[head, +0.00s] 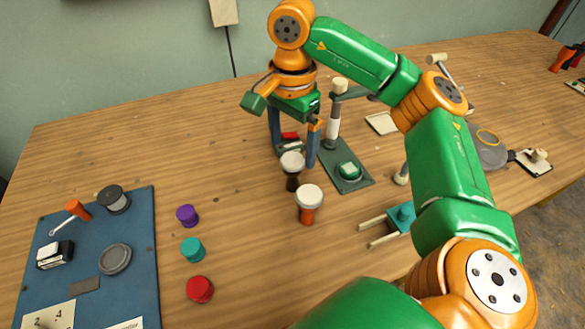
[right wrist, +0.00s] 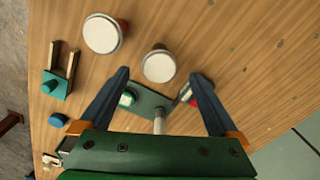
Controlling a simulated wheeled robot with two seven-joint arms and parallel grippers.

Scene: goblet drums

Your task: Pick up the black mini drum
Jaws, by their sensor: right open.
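The black mini drum (head: 293,182) stands upright on the table, with a pale round head and a dark narrow body. In the right wrist view its pale head (right wrist: 159,66) shows just beyond the fingertips, between their lines; most of its body is hidden. My right gripper (head: 295,158) is open and empty, its fingers pointing down at the drum. The fingers also show in the right wrist view (right wrist: 161,77), spread wide and apart from the drum. An orange-red mini drum (head: 308,212) stands nearer the front; it also shows in the right wrist view (right wrist: 102,35). My left gripper is not seen.
A green stand (head: 351,181) with a post is close to the right of the gripper. Purple (head: 187,215), teal (head: 193,249) and red (head: 200,289) pieces stand left of the drums. A blue board (head: 135,240) carries several items. A teal clamp (head: 401,217) lies right.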

